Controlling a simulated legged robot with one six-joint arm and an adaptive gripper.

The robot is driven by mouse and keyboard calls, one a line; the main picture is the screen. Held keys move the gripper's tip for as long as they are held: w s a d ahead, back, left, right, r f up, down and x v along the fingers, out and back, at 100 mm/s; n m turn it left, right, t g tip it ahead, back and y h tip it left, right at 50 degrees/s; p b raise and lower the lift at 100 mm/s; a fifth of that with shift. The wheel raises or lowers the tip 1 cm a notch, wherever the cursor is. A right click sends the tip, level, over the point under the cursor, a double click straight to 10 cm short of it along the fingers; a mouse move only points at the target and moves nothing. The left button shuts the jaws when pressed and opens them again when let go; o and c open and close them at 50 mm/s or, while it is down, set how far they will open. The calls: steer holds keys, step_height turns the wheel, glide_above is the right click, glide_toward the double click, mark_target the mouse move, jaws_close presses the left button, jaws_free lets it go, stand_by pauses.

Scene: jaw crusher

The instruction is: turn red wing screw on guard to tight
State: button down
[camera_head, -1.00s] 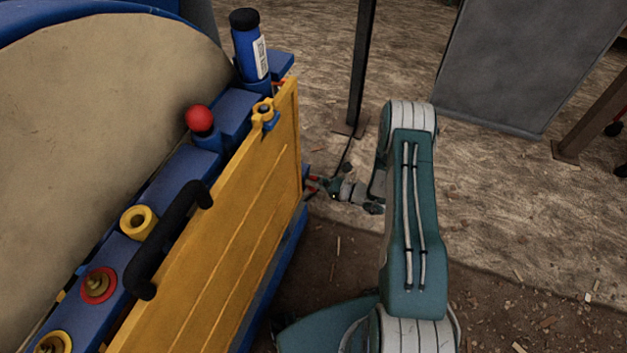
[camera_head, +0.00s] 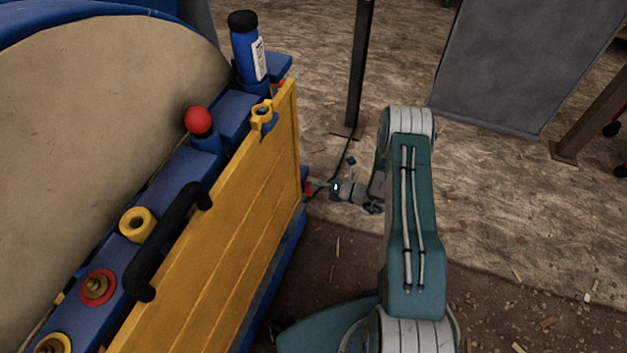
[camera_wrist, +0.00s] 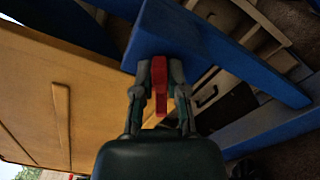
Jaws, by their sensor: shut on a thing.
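The red wing screw (camera_wrist: 159,84) shows in the wrist view as a flat red wing in front of a blue block (camera_wrist: 175,38). My gripper (camera_wrist: 159,95) has one finger on each side of the wing and is shut on it. In the head view my gripper (camera_head: 316,187) is at the right edge of the yellow guard (camera_head: 232,228), with a small bit of red at its tip. The guard's panel also shows in the wrist view (camera_wrist: 50,95). The screw's shaft is hidden.
A black handle (camera_head: 165,240) sits on the guard's top edge. A red ball knob (camera_head: 199,120) and a blue bottle-like cylinder (camera_head: 248,50) stand on the blue machine frame. A dark post (camera_head: 358,70) stands behind my gripper.

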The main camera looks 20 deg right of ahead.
steer(key=m, duration=0.4)
steer(key=f+m, duration=0.1)
steer(key=shift+w+d+m, duration=0.15)
steer(key=shift+w+m, duration=0.1)
steer(key=shift+m, duration=0.15)
stand_by(0.4)
steer(key=c, duration=0.7)
jaws_free()
steer(key=shift+s+d, duration=0.1)
steer(key=shift+d, duration=0.05)
steer(key=v, duration=1.1)
steer(key=shift+s+d+f, duration=0.1)
steer(key=shift+s+d, duration=0.1)
steer(key=shift+d, duration=0.15)
steer(key=shift+a+m, duration=0.1)
steer(key=shift+m, duration=0.2)
